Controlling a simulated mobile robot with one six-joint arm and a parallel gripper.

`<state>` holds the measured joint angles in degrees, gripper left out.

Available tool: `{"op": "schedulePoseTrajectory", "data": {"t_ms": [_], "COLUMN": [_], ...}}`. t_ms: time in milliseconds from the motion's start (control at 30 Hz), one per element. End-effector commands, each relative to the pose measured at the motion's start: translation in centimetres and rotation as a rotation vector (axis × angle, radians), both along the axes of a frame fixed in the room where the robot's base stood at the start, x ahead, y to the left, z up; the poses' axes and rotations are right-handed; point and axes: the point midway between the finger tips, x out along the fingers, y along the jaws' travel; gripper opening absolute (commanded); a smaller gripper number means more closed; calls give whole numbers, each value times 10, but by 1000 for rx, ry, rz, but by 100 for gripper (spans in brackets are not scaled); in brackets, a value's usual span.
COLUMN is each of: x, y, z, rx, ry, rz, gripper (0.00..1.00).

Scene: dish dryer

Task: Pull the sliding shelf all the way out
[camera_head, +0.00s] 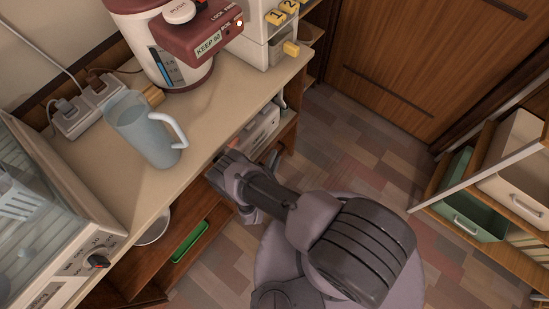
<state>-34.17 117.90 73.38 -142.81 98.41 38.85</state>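My gripper (220,166) is at the front edge of the cabinet, below the countertop (215,118), left of a white appliance in the cabinet. My arm comes in from the lower right and hides part of the cabinet front. The fingertips are small and dark here, so I cannot tell whether they are open or shut on anything. A brown wooden shelf (205,213) shows under the counter, left of my gripper. Its right part is hidden behind my gripper. I cannot tell which board is the sliding one or how far out it is.
A pale blue pitcher (150,135), a red-and-white water boiler (185,55) and a power strip (88,108) stand on the counter. A dish dryer (45,215) is at left. A green tray (190,241) and white bowl (155,228) sit below. Open floor (345,150) lies right.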

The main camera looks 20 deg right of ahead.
Motion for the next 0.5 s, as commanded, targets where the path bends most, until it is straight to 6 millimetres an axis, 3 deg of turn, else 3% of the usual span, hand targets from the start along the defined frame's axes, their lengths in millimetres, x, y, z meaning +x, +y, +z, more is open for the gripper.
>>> {"op": "schedulePoseTrajectory", "data": {"t_ms": [33,100,500], "x": [0,0,0], "y": [0,0,0], "z": [0,0,0], "rx": [0,0,0], "ry": [0,0,0], "rz": [0,0,0], "gripper": [12,0,0]}}
